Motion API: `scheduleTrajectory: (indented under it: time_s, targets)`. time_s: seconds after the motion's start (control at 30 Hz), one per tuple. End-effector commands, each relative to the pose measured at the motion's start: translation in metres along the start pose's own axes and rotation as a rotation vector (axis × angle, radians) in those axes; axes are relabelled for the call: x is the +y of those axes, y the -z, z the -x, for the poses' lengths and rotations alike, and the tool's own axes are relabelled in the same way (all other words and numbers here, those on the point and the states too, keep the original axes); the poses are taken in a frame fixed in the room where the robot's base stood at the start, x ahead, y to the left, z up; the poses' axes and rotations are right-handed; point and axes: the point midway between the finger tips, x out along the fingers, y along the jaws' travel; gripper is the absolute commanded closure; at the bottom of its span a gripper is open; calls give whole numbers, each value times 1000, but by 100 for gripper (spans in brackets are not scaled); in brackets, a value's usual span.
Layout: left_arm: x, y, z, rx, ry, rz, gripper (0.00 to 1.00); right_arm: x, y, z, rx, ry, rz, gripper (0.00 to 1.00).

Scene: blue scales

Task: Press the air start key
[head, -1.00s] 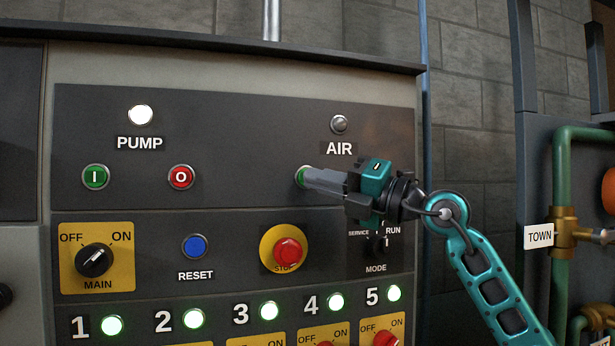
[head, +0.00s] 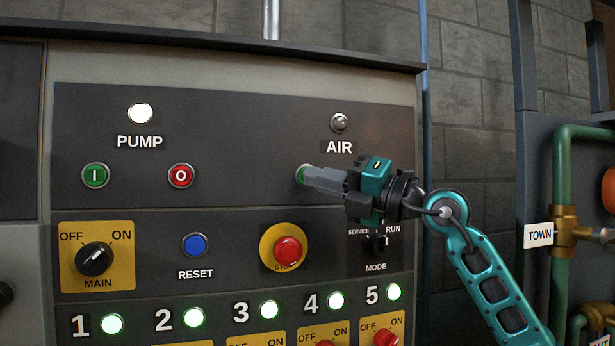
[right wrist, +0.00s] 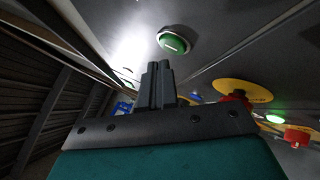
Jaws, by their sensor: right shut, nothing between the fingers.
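The air start key is a round green button (head: 300,174) below the AIR label on the dark panel. Its right part is hidden behind my fingertips in the head view. The green button also shows in the right wrist view (right wrist: 174,41), just beyond the fingertips and slightly right of them, with a small gap in the picture. My right gripper (head: 309,178) is shut and empty, its fingers pointing left at the button. Its closed fingers show in the right wrist view (right wrist: 158,68). The AIR lamp (head: 339,123) is grey and unlit. My left gripper is not in view.
The pump lamp (head: 140,113) is lit white. A green I button (head: 95,175) and red O button (head: 181,175) sit left. Below are a red stop button (head: 288,251), blue reset button (head: 194,245) and mode switch (head: 376,243). Pipes (head: 562,200) stand at the right.

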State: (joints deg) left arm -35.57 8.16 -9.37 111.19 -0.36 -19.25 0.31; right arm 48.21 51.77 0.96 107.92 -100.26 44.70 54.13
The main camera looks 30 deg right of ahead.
Motion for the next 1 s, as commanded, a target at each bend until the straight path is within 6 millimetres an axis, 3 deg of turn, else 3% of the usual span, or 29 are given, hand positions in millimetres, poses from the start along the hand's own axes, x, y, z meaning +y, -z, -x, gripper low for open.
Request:
scheduleTrajectory:
  time_s: [1.0]
  targets:
    - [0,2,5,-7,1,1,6,-4,-4,-6,0,1,-1,100]
